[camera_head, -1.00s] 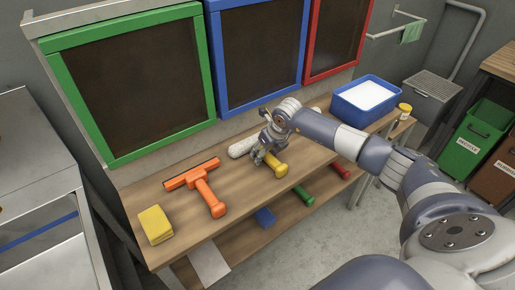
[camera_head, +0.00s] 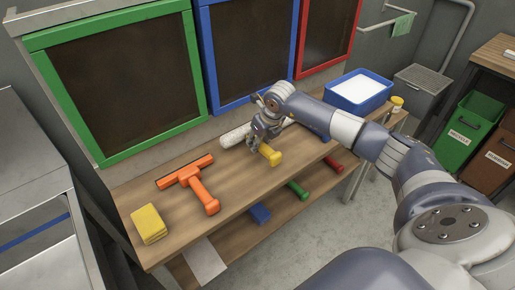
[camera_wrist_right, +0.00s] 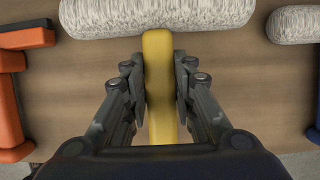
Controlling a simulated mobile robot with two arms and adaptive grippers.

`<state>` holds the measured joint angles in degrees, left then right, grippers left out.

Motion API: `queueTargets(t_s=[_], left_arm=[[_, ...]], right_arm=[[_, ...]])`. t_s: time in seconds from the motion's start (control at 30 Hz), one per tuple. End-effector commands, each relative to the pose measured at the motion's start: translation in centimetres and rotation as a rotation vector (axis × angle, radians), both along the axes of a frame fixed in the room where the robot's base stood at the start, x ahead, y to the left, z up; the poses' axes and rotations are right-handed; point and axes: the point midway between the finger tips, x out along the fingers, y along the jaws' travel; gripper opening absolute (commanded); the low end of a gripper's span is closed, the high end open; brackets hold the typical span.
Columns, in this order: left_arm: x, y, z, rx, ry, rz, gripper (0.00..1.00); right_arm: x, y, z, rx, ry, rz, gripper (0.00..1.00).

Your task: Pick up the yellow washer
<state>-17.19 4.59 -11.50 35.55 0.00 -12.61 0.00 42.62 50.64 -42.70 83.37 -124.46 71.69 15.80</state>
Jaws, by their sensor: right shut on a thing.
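The yellow washer has a yellow handle (camera_head: 271,154) and a white fleecy head (camera_head: 234,136). It is over the wooden bench top near the blue-framed board. My right gripper (camera_head: 262,132) is shut on the handle, close to the head. In the right wrist view the yellow handle (camera_wrist_right: 160,90) runs between both fingers (camera_wrist_right: 160,82), and the fleecy head (camera_wrist_right: 160,15) lies across just beyond the fingertips. The washer appears slightly raised, but the gap to the bench is hard to tell. My left gripper is not in view.
An orange squeegee (camera_head: 204,196) and a yellow sponge (camera_head: 148,223) lie on the bench to the left. A second fleecy washer (camera_wrist_right: 292,25) is close on the right. A blue tub (camera_head: 358,92) stands at the bench's right end. Framed boards rise behind.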

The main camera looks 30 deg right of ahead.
Motion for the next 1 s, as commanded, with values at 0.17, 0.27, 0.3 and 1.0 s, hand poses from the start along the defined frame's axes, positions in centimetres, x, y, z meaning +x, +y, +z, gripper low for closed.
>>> queueTargets(t_s=[0.17, 0.27, 0.3, 1.0], left_arm=[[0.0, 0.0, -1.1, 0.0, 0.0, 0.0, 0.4], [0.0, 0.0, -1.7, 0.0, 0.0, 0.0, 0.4], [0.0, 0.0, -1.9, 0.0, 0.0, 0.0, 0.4], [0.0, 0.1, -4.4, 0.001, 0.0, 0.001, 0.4]], right_arm=[[-3.1, 0.3, 0.5, -0.003, -0.001, 0.003, 0.01], [-5.3, 0.5, 0.7, -0.004, -0.002, 0.003, 0.01], [-6.2, 0.6, 0.8, -0.005, -0.001, 0.001, 0.01], [-15.7, 2.0, 2.0, 0.001, -0.004, -0.001, 0.01]])
